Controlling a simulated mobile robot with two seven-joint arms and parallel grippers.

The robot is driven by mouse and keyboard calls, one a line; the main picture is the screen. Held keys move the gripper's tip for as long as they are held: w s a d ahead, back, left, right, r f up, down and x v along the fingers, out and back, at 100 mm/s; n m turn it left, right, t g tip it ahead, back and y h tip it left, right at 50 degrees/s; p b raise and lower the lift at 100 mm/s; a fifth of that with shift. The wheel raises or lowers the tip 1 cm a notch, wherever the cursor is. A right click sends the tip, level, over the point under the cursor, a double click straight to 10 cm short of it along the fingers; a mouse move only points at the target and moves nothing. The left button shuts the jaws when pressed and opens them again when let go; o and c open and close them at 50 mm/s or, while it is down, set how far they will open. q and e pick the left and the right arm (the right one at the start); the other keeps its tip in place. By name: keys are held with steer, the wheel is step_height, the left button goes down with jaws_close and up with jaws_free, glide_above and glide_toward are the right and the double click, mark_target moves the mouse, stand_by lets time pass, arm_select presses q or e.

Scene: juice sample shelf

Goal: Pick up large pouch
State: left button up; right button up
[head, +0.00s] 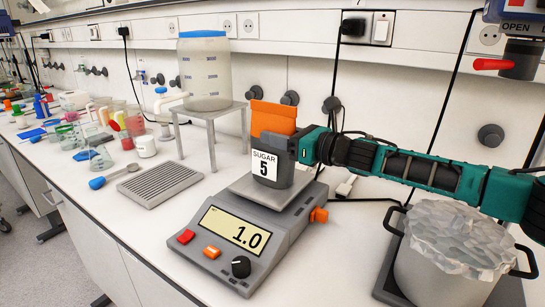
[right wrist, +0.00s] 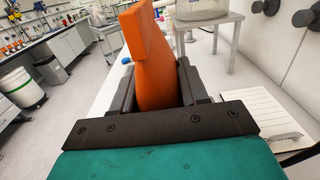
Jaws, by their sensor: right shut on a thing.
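An orange pouch (head: 273,117) with a flat, wide top stands upright above the scale's plate. My right gripper (head: 287,146) reaches in from the right and is shut on it. In the right wrist view the orange pouch (right wrist: 150,62) sits between the two dark fingers (right wrist: 152,88). A white label (head: 264,163) reading "SUGAR 5" faces the head camera in front of a dark grey body below the orange part. My left gripper is not in view.
A grey scale (head: 250,240) with a display reading 1.0 is under the pouch. A pot with a crumpled cover (head: 455,240) stands at the right. A clear tank (head: 205,75) on a stand is behind. A ribbed grey tray (head: 160,183) and several small vessels are at the left.

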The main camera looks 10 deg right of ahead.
jaws_close()
stand_by(0.4)
steer(key=shift+r, duration=0.3)
